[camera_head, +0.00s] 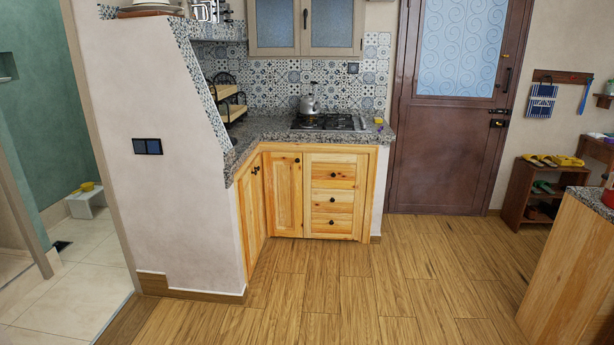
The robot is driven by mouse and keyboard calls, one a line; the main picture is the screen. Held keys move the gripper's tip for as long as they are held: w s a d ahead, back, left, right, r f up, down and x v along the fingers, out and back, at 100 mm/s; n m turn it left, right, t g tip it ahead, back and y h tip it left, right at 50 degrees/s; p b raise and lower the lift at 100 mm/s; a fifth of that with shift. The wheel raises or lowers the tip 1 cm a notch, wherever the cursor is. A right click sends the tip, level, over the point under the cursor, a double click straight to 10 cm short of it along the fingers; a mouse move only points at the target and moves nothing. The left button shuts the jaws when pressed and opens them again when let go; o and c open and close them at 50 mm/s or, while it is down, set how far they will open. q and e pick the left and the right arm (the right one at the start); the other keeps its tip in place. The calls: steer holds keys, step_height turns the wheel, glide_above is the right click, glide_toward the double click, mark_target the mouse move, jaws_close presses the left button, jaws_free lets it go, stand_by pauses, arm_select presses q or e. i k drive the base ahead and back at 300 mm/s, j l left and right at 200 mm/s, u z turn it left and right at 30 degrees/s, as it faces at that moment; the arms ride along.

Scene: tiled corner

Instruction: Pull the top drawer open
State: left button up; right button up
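The top drawer (345,174) is the uppermost of three wooden drawers in the kitchen cabinet, below the granite counter. Its front looks flush with the cabinet, so it appears shut. A small dark round knob (333,174) sits at its middle. The middle drawer (346,197) and bottom drawer (346,222) below it also look shut, each with a dark knob. Neither of my grippers is in view.
A stove with a kettle (308,103) stands on the granite counter (262,131) above the drawers. A white wall (180,200) juts out at left. A wooden unit (570,265) stands at front right. The wooden floor (350,290) before the drawers is clear.

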mark_target(324, 175)
steer(key=i+u, duration=0.1)
steer(key=i, duration=2.25)
